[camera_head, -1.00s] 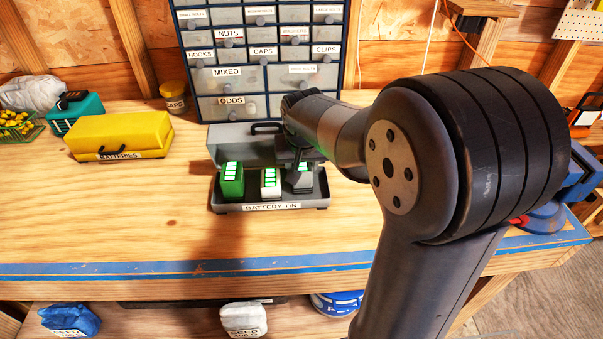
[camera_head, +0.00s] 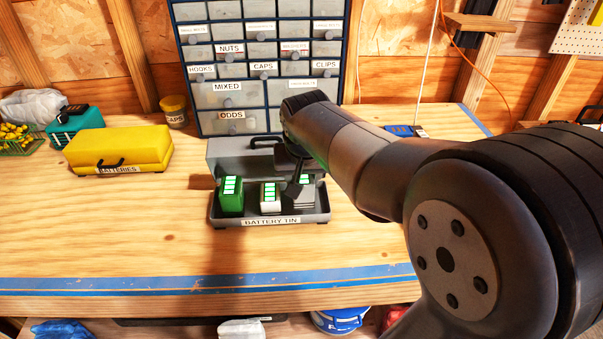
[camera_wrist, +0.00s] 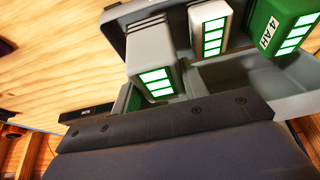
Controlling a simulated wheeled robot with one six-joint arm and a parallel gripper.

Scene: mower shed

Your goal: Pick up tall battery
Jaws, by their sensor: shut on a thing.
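Three batteries with green lit bars stand in the grey battery tin (camera_head: 225,220) on the bench: a green one (camera_head: 231,199) at left, a white one (camera_head: 270,203) in the middle and a grey one (camera_head: 305,198) at right. My gripper (camera_head: 296,188) reaches down at the grey battery and is shut on it; the arm partly hides it. The grey battery still sits in the tin. In the wrist view the grey battery (camera_wrist: 150,50) is close to my gripper, with the white (camera_wrist: 208,30) and green (camera_wrist: 284,42) ones beyond. The fingertips are hidden there.
A labelled drawer cabinet (camera_head: 262,95) stands right behind the tin. The bench front, edged with blue tape (camera_head: 150,283), is clear.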

